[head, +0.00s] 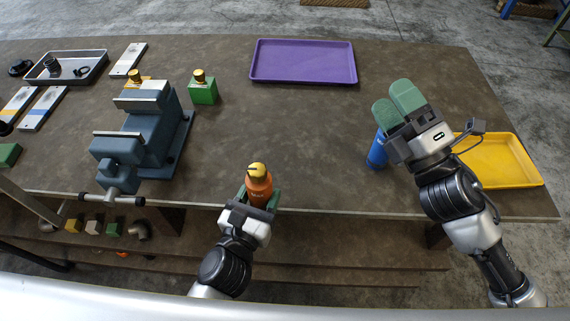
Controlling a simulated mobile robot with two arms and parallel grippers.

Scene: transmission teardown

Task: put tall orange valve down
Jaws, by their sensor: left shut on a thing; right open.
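The tall orange valve (259,186) has an orange body and a yellow-gold top. It stands upright near the table's front edge. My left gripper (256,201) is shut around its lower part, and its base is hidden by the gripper. I cannot tell whether it touches the table. My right gripper (398,100) is open at the right side of the table, with green finger pads. A blue object (377,155) shows below and left of the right gripper, partly hidden by it.
A blue-grey vise (148,132) stands at left, with a green block with a gold top (203,88) beside it. A purple tray (303,79) is empty at the back. A yellow tray (505,165) lies at right, partly behind my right arm. The table's middle is clear.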

